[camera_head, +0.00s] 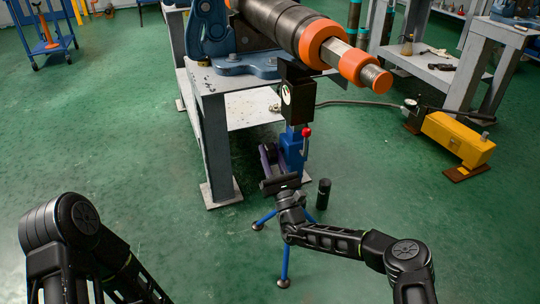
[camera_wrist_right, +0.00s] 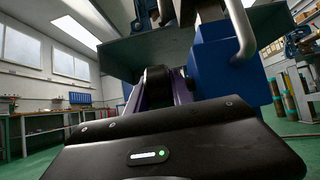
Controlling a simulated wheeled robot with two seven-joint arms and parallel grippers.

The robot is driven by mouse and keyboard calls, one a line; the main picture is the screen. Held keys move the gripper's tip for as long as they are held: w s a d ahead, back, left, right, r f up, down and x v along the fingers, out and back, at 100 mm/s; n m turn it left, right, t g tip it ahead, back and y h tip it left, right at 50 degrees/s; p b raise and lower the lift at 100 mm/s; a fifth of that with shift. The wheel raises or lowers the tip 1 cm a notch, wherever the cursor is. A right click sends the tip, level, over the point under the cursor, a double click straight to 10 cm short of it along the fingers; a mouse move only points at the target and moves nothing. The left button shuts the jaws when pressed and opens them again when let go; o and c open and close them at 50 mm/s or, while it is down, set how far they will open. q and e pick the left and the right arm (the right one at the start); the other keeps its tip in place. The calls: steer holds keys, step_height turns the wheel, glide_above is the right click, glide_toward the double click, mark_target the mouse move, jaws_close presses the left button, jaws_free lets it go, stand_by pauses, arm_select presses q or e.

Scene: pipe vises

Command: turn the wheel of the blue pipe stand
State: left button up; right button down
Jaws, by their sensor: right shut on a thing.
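The blue pipe stand (camera_head: 291,152) stands in front of the grey workbench, on thin blue legs spread on the green floor. It has a black upper part and a lever with a red knob. My right gripper (camera_head: 269,156) is low at the left side of its blue body. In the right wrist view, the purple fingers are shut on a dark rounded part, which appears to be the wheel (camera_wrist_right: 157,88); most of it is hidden. The stand's blue body (camera_wrist_right: 212,62) is just to the right. My left arm shows at the lower left, but its gripper is out of view.
The workbench (camera_head: 212,95) holds a blue vise (camera_head: 208,32) and a thick pipe with orange rings (camera_head: 290,27) above the stand. A small black cylinder (camera_head: 323,194) stands right of my right gripper. A yellow pump (camera_head: 458,139) is at the right. The floor at left is clear.

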steer(key=shift+f, duration=0.15)
steer(key=c, duration=1.4)
jaws_free()
steer(key=shift+s+d+f+p, duration=0.2)
steer(key=shift+s+p, duration=0.15)
steer(key=shift+s, duration=0.1)
steer(key=p+v, duration=0.2)
steer(key=v, duration=0.4)
steer(key=shift+s+f, duration=0.3)
